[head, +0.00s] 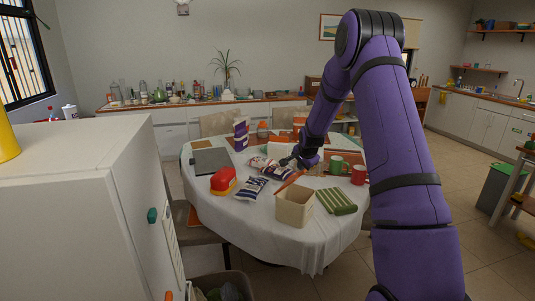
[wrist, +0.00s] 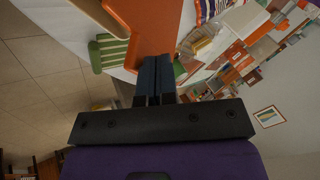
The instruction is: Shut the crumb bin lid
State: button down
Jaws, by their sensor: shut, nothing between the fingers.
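The crumb bin looks to be the beige open-topped box (head: 294,207) near the front of the round table. An orange lid (head: 290,180) stands raised at its back edge, so the bin is open. In the wrist view a large orange panel (wrist: 140,25), which looks like this lid, lies just beyond my fingertips. My gripper (head: 285,162) is behind the bin, above the table. In the wrist view its fingers (wrist: 156,64) are together and empty. I cannot tell whether they touch the lid.
A green striped cloth (head: 336,201), green mug (head: 336,165) and red mug (head: 358,175) are right of the bin. Packets (head: 250,187) and a red-and-yellow item (head: 223,181) lie left. A white cabinet (head: 85,210) stands at the left front.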

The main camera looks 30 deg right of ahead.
jog(key=s+d+f, duration=0.2)
jog(key=s+f, duration=0.1)
jog(key=f, duration=0.2)
jog(key=s+d+f+t, duration=0.1)
jog(key=s+f, duration=0.2)
jog(key=f, duration=0.3)
jog(key=shift+s+d+y, duration=0.35)
jog(key=shift+y, duration=0.05)
jog(key=s+r, duration=0.7)
jog(key=s, duration=0.2)
jog(key=shift+s+d+r, duration=0.2)
jog(key=shift+d+r, duration=0.05)
jog(key=shift+d, duration=0.05)
jog(key=shift+r, duration=0.1)
dwell(0.7)
